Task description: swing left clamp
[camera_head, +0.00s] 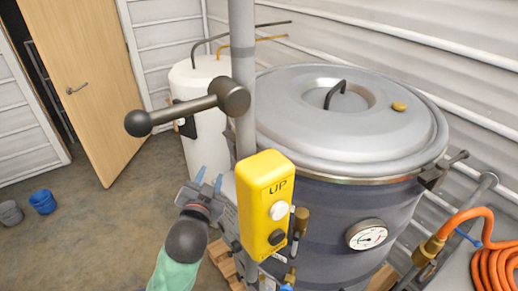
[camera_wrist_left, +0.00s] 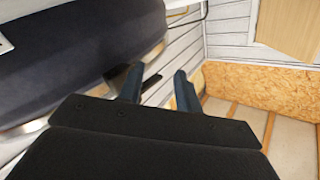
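The large grey drum (camera_head: 335,215) has a domed grey lid (camera_head: 300,115). A clamp (camera_head: 440,170) with a rod handle shows on the right of its rim. The drum's left rim is largely hidden behind a pole and a yellow box, and I cannot make out a left clamp there. My left gripper (camera_head: 209,181) is left of the yellow box, with its blue-grey fingers pointing up. In the left wrist view its fingers (camera_wrist_left: 158,86) are apart. A small dark bar (camera_wrist_left: 151,84) shows between them; I cannot tell whether it is the clamp. My right gripper is not in view.
A grey pole (camera_head: 243,50) carries a ball-ended lever (camera_head: 180,112) and the yellow UP box (camera_head: 262,190). A white tank (camera_head: 205,140) stands behind. An orange hose (camera_head: 490,262) lies right. Buckets (camera_head: 42,201) stand far left; floor between is clear.

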